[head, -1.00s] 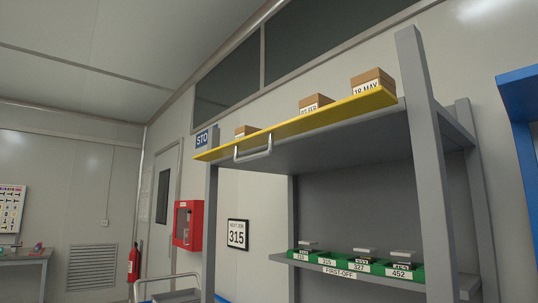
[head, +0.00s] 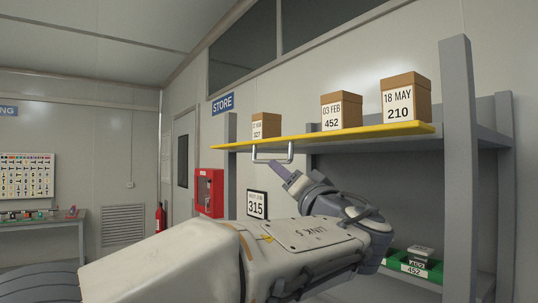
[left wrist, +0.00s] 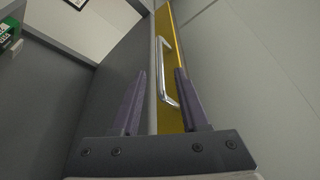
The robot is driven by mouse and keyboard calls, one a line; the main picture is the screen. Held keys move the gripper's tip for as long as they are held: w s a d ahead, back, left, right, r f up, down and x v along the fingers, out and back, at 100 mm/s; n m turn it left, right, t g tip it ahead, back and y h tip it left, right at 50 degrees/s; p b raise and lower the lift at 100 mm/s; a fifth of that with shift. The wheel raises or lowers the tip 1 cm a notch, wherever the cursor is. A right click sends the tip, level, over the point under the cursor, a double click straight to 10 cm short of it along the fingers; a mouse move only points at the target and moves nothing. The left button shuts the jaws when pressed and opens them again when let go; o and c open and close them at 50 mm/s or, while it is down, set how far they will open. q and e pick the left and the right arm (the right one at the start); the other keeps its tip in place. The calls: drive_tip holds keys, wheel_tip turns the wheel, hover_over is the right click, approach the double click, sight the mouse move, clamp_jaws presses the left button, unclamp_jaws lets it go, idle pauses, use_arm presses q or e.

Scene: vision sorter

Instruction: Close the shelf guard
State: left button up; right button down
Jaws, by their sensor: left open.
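The shelf guard (head: 370,136) is a long yellow panel along the front of the top shelf. It looks nearly flat, with the boxes behind it in full view. A pale metal bar handle (head: 272,158) hangs below it near its left end. My left gripper (head: 287,173) is open just below the handle, partly hidden by its own wrist. In the left wrist view the yellow guard (left wrist: 172,30) runs away ahead, and its handle (left wrist: 164,72) lies between and beyond the two spread fingers (left wrist: 162,98); I see no contact. My right gripper is not in view.
Dated boxes stand on the top shelf: 18 MAY (head: 406,98), 03 FEB (head: 341,112) and a smaller one (head: 265,126). A grey shelf post (head: 458,170) rises at right. A green bin (head: 415,266) sits on the lower shelf. A red cabinet (head: 209,193) hangs on the wall.

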use_arm(q)
drive_tip(key=p+x, duration=0.3)
drive_tip(key=x, duration=0.4)
drive_tip(key=shift+w+a+r+p, duration=0.15)
drive_tip(key=shift+r+p, duration=0.05)
drive_tip(key=shift+p, duration=0.2)
drive_tip(key=shift+w+a, duration=0.15)
drive_tip(key=shift+w, duration=0.35)
clamp_jaws()
